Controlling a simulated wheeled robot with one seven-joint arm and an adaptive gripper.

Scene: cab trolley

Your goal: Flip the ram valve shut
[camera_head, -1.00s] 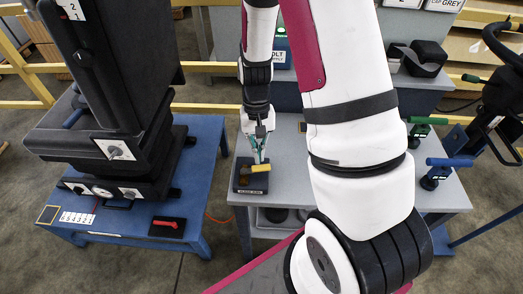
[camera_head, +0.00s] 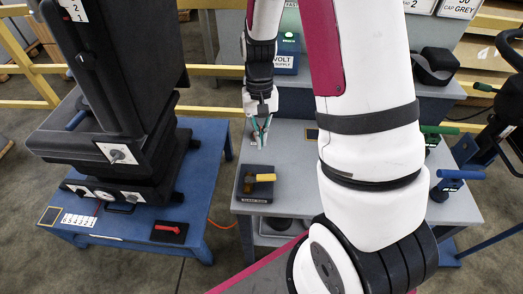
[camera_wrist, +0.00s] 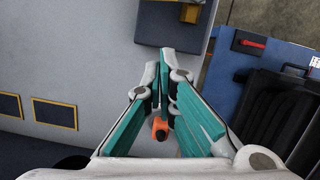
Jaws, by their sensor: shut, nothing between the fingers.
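A valve with a yellow lever (camera_head: 263,178) stands on a dark base block (camera_head: 256,196) on the grey table. A label on the block's front is too small to read surely; I take this to be the ram valve. The lever lies level, pointing right. My gripper (camera_head: 262,140) is shut and empty, above and behind the lever, apart from it. In the wrist view my gripper (camera_wrist: 164,65) points toward a dark block (camera_wrist: 168,22) at the top edge, probably the valve's base; its lever is out of view. A small orange part shows below the fingers.
A blue table (camera_head: 205,160) at left carries a black machine (camera_head: 110,90) and a red lever (camera_head: 168,229) on a dark plate. Green (camera_head: 440,130) and blue (camera_head: 460,174) handles stand at the right. The grey table (camera_head: 300,160) is clear around my gripper.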

